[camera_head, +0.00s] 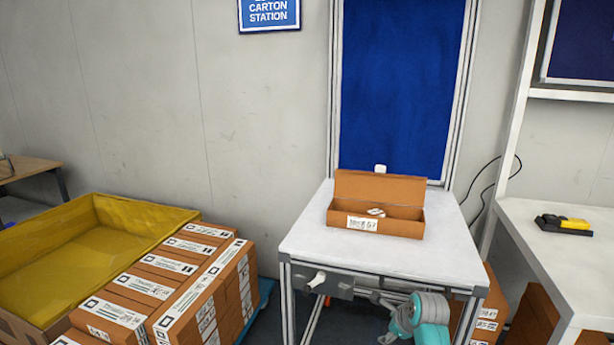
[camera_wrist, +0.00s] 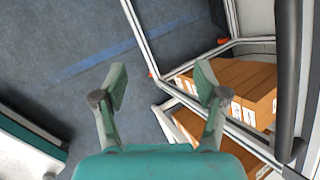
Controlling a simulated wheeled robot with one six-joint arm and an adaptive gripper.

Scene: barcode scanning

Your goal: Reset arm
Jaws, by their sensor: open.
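My gripper (camera_wrist: 161,84) is open and empty in the wrist view, its two teal fingers spread apart over the dark floor. A teal and grey part of my arm shows at the lower edge of the head view, in front of the white table (camera_head: 310,235). On that table stands an open brown carton (camera_head: 405,229) with its lid raised and a white label on its front. A small pale item (camera_head: 376,212) shows at the carton's opening; I cannot tell what it is. My gripper is apart from the carton.
Stacked labelled cartons (camera_head: 185,268) stand at the left beside a yellow-lined bin (camera_head: 60,260). A white side table (camera_head: 540,245) at the right holds a yellow and black device (camera_head: 564,224). More cartons (camera_wrist: 240,85) sit within the table frame near my gripper. Open floor (camera_wrist: 60,60) lies left.

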